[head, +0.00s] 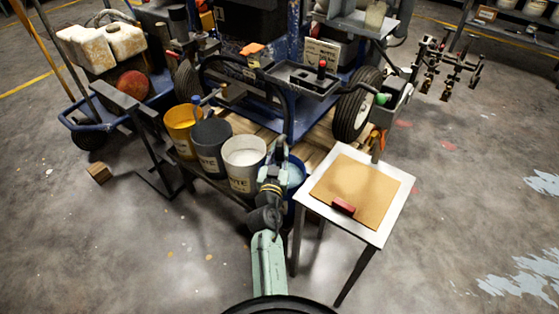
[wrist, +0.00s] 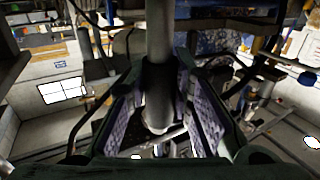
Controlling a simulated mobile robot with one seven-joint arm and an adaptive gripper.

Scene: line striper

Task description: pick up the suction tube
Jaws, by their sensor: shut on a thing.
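The suction tube (wrist: 160,38) shows in the wrist view as a grey upright cylinder running from the top edge down between my two fingers. My gripper (wrist: 165,108) is shut on it, with pale patterned pads on either side. In the head view, my gripper (head: 279,150) is at the end of my green arm, beside the white bucket and over the blue bucket.
A blue bucket (head: 298,172), a white bucket (head: 244,166), a dark grey bucket (head: 209,146) and a yellow bucket (head: 181,128) stand in a row by the striper. A small table (head: 399,204) with a brown board (head: 362,184) is at the right.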

